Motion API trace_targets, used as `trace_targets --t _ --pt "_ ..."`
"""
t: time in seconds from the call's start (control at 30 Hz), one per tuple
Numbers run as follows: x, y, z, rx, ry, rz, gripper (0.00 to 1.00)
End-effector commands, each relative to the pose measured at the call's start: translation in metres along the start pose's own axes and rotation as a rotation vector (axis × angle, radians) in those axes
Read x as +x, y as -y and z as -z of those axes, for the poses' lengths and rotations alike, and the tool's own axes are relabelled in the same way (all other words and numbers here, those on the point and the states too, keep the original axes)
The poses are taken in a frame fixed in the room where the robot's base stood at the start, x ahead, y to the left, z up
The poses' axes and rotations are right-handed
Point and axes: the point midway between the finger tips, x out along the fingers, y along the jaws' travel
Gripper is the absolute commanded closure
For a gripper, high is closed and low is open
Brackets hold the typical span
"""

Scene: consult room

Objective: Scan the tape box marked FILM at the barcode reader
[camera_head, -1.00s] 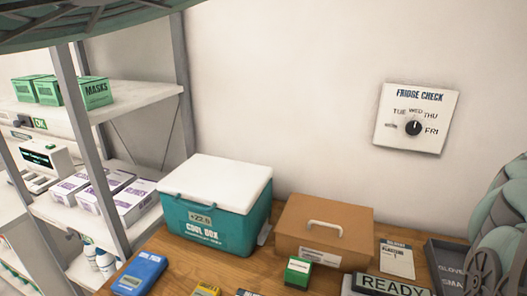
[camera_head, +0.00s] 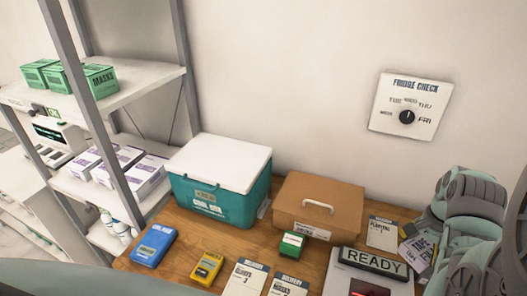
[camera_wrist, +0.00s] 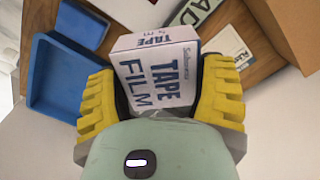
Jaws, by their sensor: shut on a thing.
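The white tape box marked FILM (camera_wrist: 158,75) sits between the yellow fingers of my gripper (camera_wrist: 162,80) in the wrist view, its TAPE and FILM lettering facing the camera. My gripper is shut on it. In the head view the box (camera_head: 417,250) shows partly at the right, beside the reader and held off to its right; my arm hides part of it. The barcode reader (camera_head: 342,282) is a pale unit at the front edge of the picture, with a READY sign (camera_head: 374,263) and a dark window with a red glow (camera_head: 370,289).
A teal cool box (camera_head: 215,205), a brown case (camera_head: 318,208) and a small green box (camera_head: 291,244) stand behind. A blue device (camera_head: 153,245), a yellow device (camera_head: 207,268) and paper cards (camera_head: 246,278) lie left of the reader. A blue tray (camera_wrist: 70,72) shows in the wrist view.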

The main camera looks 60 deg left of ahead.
Motion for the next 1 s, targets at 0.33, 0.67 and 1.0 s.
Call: trace_targets --t 0.33,0.67,1.0 --pt "0.007 0.006 -0.090 0.028 0.000 -0.001 0.65" --pt "0.021 0.006 -0.103 0.042 0.000 -0.002 0.65" --pt "0.064 0.006 -0.104 0.040 0.002 -0.004 0.65"
